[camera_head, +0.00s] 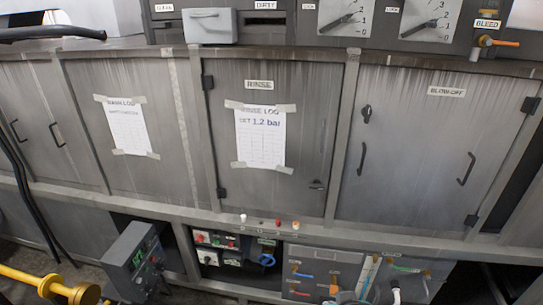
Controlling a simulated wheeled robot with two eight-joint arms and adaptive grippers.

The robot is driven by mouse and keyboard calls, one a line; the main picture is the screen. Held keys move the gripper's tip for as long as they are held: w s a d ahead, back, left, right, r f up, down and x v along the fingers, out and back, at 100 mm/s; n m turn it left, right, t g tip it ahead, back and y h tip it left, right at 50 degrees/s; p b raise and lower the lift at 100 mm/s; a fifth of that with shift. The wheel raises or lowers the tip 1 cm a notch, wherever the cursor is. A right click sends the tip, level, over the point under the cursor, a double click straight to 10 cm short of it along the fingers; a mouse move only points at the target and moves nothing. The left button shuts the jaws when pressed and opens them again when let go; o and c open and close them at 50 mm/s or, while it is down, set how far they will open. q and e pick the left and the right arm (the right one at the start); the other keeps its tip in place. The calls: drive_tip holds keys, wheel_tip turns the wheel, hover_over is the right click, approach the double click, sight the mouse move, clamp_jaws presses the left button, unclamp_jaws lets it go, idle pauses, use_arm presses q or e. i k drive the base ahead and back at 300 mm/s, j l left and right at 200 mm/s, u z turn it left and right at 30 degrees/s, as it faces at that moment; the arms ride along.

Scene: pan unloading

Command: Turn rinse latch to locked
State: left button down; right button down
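The rinse door (285,80) is a grey metal panel labelled RINSE. It looks closed in its frame. A small dark latch (317,184) sits near its lower right edge and looks roughly horizontal. Its exact angle and any lock markings are too small to read. A taped paper sheet (260,140) headed RINSE LOG, with "SET 1.2 bar" on it, hangs on the door. Neither of my grippers can be made out in the head view.
The blow-off door (420,130) at right has its own dark latch (366,113) and handles. Several small knobs stand on the ledge below the rinse door. A grey control box (137,262) and a yellow pipe fitting (55,287) are at lower left.

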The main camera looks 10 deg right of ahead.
sight(317, 185)
drive_tip(key=i+l+z, duration=0.1)
drive_tip(key=i+z, duration=0.25)
drive_tip(key=i+l+z, duration=0.1)
drive_tip(key=z, duration=0.25)
drive_tip(key=i+z, duration=0.35)
drive_tip(key=k+j, duration=0.05)
